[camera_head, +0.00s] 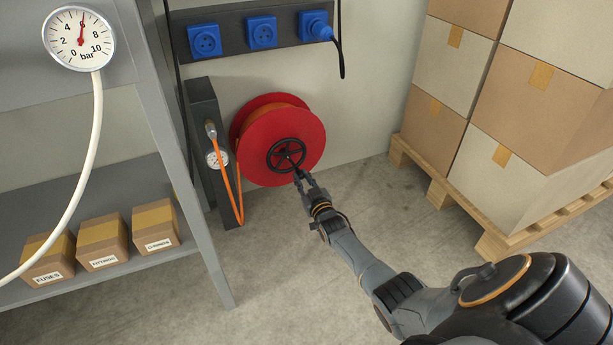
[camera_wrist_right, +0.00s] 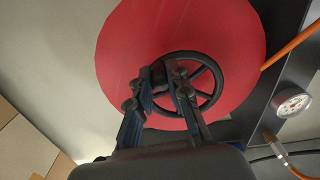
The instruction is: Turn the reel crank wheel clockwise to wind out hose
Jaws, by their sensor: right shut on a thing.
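The red hose reel (camera_head: 310,128) is mounted low by the back wall, with orange hose (camera_head: 228,172) running from it to a grey post. Its black crank wheel (camera_head: 271,156) has spokes and sits at the reel's centre. My right gripper (camera_head: 297,172) is at the lower right part of the wheel, shut on it. In the right wrist view the gripper (camera_wrist_right: 165,88) has its two fingers at the rim of the crank wheel (camera_wrist_right: 214,78), in front of the red reel (camera_wrist_right: 125,50). The exact contact is partly hidden by the fingers. My left gripper is not in view.
A grey post (camera_head: 205,105) with a small gauge (camera_head: 217,158) stands left of the reel. A grey shelf (camera_head: 165,120) with labelled boxes (camera_head: 100,243) is at the left. Stacked cartons (camera_head: 520,120) stand on a wooden pallet (camera_head: 440,190) at the right. Blue sockets (camera_head: 262,33) are above. The floor between is clear.

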